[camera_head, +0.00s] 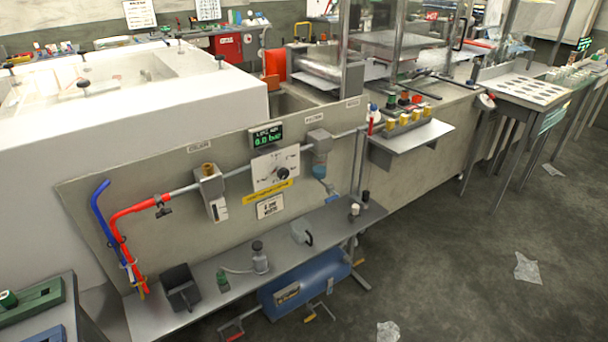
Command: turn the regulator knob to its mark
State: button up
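The black regulator knob (283,173) sits on a white dial plate (272,163) on the upright grey panel, left of the picture's middle. Its pointer and the mark are too small to read. A small display (266,135) with green characters above it seems to read 0.0 bar. A yellow label strip (268,191) and a white sign (270,206) are below the plate. A pipe runs from the red hose on the left past the dial to the right. My gripper is not in this view.
A metal shelf (215,262) below the panel holds a black holder (179,287), a small bottle (260,258) and other small parts. A blue tank (303,283) lies beneath. A side shelf (412,143) juts out at right. The floor at right is open, with plastic scraps (527,268).

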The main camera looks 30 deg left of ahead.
aim_at(283, 173)
jog(key=u, duration=0.35)
jog(key=i, duration=0.3)
jog(key=u, duration=4.85)
jog(key=i, duration=0.15)
jog(key=z, duration=2.3)
jog(key=i, duration=0.35)
